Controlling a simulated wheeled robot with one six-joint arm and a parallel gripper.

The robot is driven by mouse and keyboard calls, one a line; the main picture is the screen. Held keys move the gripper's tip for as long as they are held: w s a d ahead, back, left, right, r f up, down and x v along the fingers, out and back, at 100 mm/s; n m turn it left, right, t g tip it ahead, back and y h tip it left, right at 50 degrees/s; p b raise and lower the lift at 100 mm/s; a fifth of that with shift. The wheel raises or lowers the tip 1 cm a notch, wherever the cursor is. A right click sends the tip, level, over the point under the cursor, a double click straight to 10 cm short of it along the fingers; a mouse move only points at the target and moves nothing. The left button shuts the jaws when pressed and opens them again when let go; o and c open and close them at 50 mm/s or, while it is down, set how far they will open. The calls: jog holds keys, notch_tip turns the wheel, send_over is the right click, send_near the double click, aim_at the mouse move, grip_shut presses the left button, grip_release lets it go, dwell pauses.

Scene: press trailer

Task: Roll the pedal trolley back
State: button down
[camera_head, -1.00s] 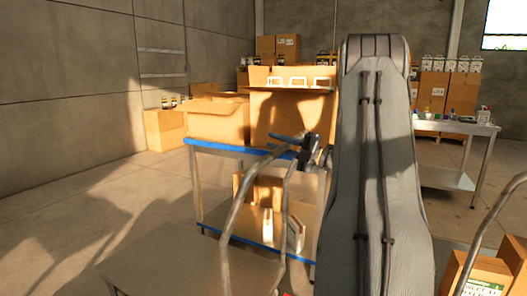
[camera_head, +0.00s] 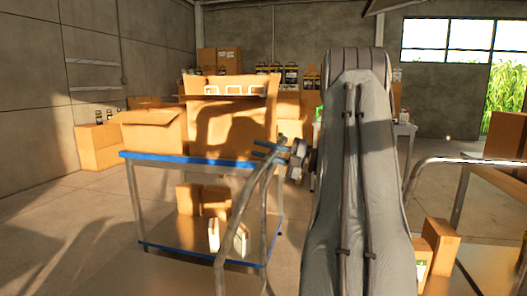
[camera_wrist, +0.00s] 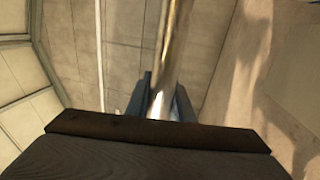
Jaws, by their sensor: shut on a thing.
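The trolley's bent metal tube handle (camera_head: 241,211) rises from the bottom edge in the head view, left of my arm. Its deck is out of view, and I see no pedal. My gripper (camera_head: 272,149) is at the top of this handle. In the wrist view the shiny tube (camera_wrist: 170,50) runs between the two dark fingers of my gripper (camera_wrist: 163,103), which is shut on it. My arm hides what lies behind it.
A blue-edged table cart (camera_head: 140,205) with cardboard boxes (camera_head: 155,131) stands just beyond the handle. More boxes (camera_head: 433,250) and a metal rail (camera_head: 470,161) are at right. Open floor (camera_head: 60,235) lies at left.

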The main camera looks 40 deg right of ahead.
jog(key=c, duration=1.6)
grip_release()
jog(key=shift+o, duration=0.2)
jog(key=b+v, duration=0.1)
jog(key=v, duration=0.6)
jog(key=shift+s+d, duration=0.25)
jog(key=shift+s, duration=0.1)
jog(key=shift+a+f, duration=0.1)
